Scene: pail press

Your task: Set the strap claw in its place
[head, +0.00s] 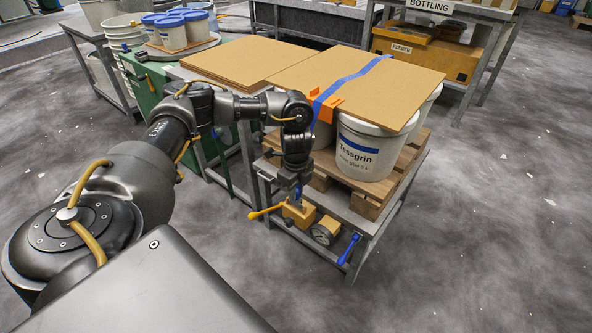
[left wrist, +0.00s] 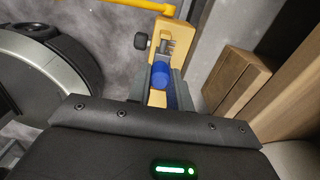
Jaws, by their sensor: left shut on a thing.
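My left gripper (head: 297,187) points down at the front edge of the pallet stand and is shut on a small blue piece, which looks like the strap claw (left wrist: 161,75). In the left wrist view the piece sits between the fingers (left wrist: 160,88), close against a yellow block (left wrist: 154,48) with a metal fitting and a black knob. The yellow block also shows in the head view (head: 299,214), with a yellow lever sticking out left. I cannot tell whether the claw is seated in the fitting or only in front of it. My right gripper is not in view.
A blue strap (head: 350,78) crosses the cardboard (head: 405,85) over orange edge guards (head: 322,104). White pails (head: 370,148) stand below on a wooden pallet (head: 372,204). A round gauge (head: 324,232) and blue handle (head: 349,249) are right of the yellow block. The floor in front is clear.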

